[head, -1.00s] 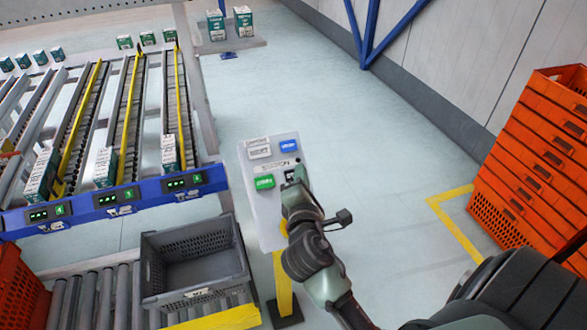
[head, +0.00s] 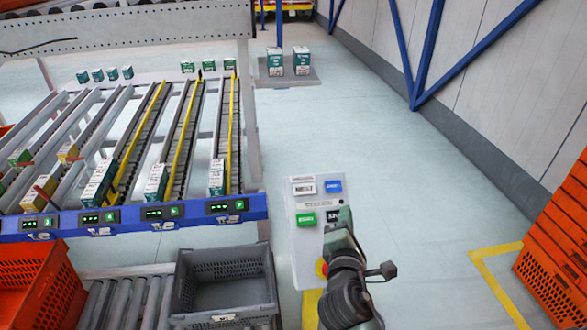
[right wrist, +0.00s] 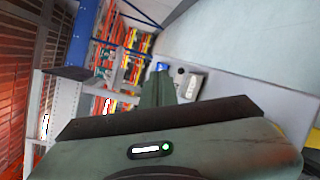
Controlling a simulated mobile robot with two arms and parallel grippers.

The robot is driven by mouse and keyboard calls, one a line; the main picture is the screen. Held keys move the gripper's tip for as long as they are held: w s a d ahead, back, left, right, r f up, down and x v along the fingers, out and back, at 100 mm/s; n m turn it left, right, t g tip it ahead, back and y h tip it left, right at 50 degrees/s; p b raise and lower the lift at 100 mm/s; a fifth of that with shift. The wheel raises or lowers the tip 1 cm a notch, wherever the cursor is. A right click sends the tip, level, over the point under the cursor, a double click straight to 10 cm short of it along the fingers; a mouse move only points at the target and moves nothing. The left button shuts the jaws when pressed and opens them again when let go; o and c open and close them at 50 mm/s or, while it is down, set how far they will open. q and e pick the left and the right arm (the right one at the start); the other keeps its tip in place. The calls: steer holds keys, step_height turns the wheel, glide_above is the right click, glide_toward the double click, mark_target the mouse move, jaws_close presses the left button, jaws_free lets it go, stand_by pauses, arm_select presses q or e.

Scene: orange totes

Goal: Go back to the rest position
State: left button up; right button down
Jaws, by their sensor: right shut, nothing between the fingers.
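My right gripper (head: 342,222) is shut and empty. In the head view it covers the lower right part of the button panel (head: 305,236), over or in front of its dark button. I cannot tell whether the fingertips touch the panel. In the right wrist view the shut fingers (right wrist: 158,88) point toward the panel (right wrist: 190,84), which appears beyond them. My left gripper is in neither view.
A grey tote (head: 225,283) stands on the roller conveyor (head: 125,300), left of the panel. An orange tote (head: 35,285) is at far left. Flow racks with boxes (head: 217,178) stand behind. Stacked orange crates (head: 560,255) are at right. The floor between is clear.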

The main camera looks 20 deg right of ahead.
steer(key=s+a+f+m+g+y, duration=0.35)
steer(key=s+f+m+g, duration=0.25)
steer(key=s+f+m, duration=0.5)
steer(key=s+a+f+m+g+y, duration=0.45)
steer(key=s+a, duration=0.25)
steer(key=s, duration=0.5)
step_height(320, 180, down, 31)
steer(key=s+g+b, duration=0.2)
steer(key=b, duration=0.1)
steer(key=s+d+f+b, duration=0.2)
steer(key=s+f, duration=1.4)
steer(key=f, duration=0.1)
steer(key=shift+s+d+f+g+y, duration=0.3)
steer(key=shift+d+f+g, duration=0.05)
